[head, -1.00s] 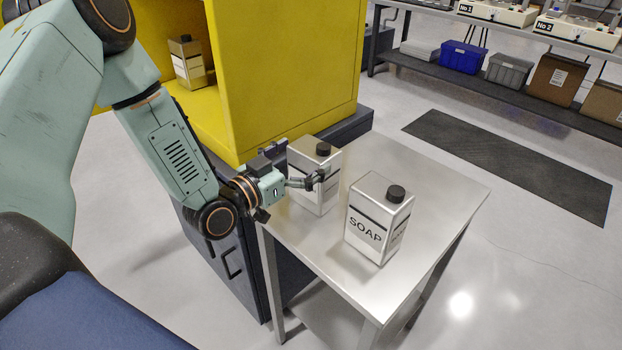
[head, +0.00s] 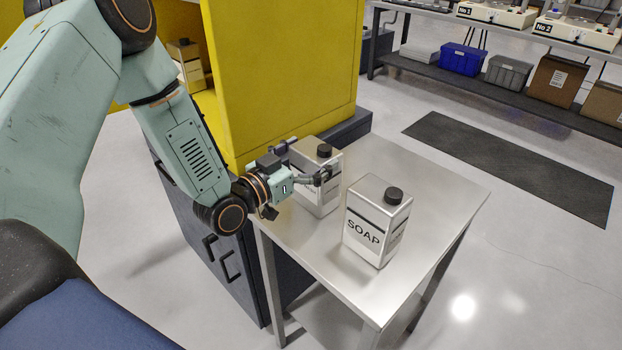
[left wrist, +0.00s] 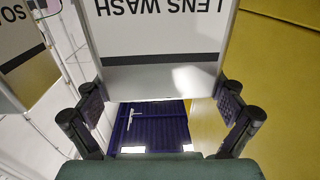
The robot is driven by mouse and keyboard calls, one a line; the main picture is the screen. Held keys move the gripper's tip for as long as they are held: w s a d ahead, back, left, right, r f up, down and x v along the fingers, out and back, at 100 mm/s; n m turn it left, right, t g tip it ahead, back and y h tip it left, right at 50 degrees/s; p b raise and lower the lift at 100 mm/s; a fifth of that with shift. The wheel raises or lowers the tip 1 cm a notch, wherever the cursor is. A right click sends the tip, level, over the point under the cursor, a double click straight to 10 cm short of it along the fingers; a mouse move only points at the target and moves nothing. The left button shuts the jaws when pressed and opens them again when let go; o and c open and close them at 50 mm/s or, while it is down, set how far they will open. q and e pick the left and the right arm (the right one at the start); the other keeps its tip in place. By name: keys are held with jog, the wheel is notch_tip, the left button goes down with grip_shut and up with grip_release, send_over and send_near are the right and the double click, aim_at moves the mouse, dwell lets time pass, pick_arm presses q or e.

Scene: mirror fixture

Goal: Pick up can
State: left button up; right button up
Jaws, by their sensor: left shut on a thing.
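A silver square can with a black cap (head: 310,187) stands at the back left of the metal table (head: 420,232). In the left wrist view this can (left wrist: 155,82) shows the words LENS WASH upside down. My left gripper (head: 308,160) is shut on it, with one finger on each side; the fingers also show in the left wrist view (left wrist: 160,108). A second silver can marked SOAP (head: 376,222) stands upright nearer the front, apart from the gripper. My right gripper is not in view.
A yellow cabinet (head: 290,75) on a dark base stands behind and left of the table, with another capped can (head: 187,72) inside. A shelf unit (head: 490,83) with bins stands far right. The table's right part is clear.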

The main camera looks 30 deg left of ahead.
pick_arm(q)
jog(key=shift+f, duration=0.1)
jog(key=c, duration=0.4)
jog(key=shift+c, duration=0.2)
jog(key=shift+r, duration=0.2)
